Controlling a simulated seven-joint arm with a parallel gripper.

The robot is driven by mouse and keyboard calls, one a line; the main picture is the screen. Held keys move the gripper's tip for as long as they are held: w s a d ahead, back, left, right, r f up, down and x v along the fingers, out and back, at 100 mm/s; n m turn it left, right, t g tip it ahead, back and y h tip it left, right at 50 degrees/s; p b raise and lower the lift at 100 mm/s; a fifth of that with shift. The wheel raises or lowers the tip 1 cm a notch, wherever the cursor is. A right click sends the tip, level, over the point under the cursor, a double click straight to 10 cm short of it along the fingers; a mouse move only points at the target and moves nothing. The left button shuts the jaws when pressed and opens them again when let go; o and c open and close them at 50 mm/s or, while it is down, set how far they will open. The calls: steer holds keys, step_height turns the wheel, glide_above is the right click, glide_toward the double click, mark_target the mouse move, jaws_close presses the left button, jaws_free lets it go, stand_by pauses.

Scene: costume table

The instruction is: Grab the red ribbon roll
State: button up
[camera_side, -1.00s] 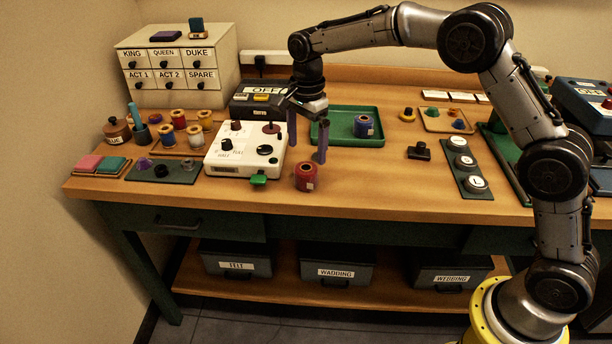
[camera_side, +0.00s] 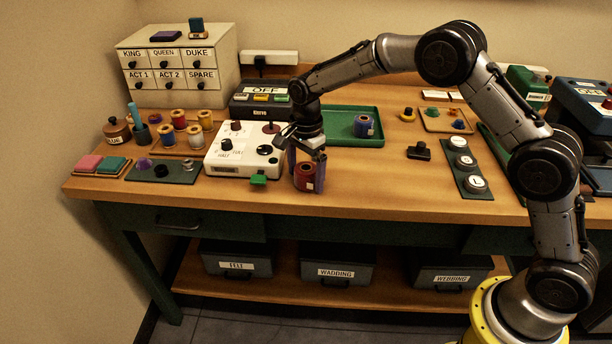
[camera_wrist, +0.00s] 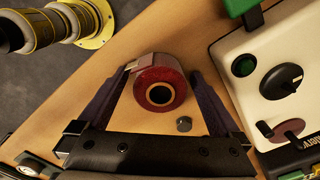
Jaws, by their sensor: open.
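The red ribbon roll (camera_side: 304,177) stands upright near the front edge of the table, just right of the white control box. In the wrist view the red ribbon roll (camera_wrist: 160,84) shows from above, with its dark centre hole and a loose pale tail at its upper left. My gripper (camera_side: 306,178) is lowered over it and open, with one finger at its left and one at its right. In the wrist view my gripper (camera_wrist: 160,90) has its fingers on both sides of the roll, with gaps visible. Whether a finger touches it is unclear in the side view.
A green tray (camera_side: 345,140) holding a blue roll (camera_side: 363,126) lies behind. The table is clear to the right, up to a small black object (camera_side: 419,151).

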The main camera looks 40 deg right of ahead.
steer(key=c, duration=1.4)
steer(key=shift+o, duration=0.2)
steer(key=shift+r, duration=0.1)
